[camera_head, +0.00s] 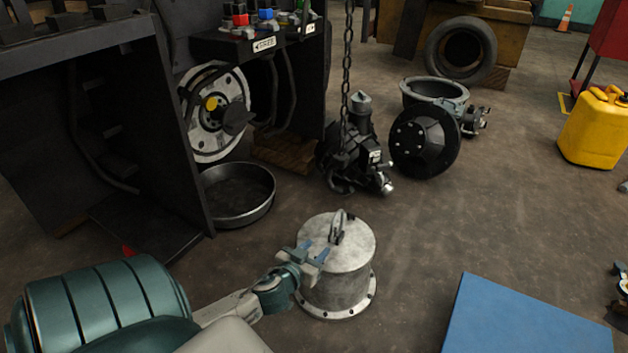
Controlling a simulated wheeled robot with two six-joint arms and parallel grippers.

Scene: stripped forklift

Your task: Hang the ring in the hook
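A grey metal cylinder (345,285) with a bolted bottom flange stands on the floor at the lower middle. A small upright metal ring-like fitting (338,228) shows on its lid; its exact shape is too small to tell. My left gripper (314,253) is at the left front of the lid, its two bluish fingertips apart, with nothing seen between them. It is close to the fitting but not around it. A dark chain (347,60) hangs from above, behind the cylinder. I cannot make out a hook at its lower end against the dark machinery. My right gripper is not seen.
A blue panel (525,325) is at the lower right. A round pan (238,195) lies by the forklift frame (140,120). Dark machine parts (355,155) and a black hub (425,143) stand behind the cylinder. A yellow can (597,128) is at right. The floor between is clear.

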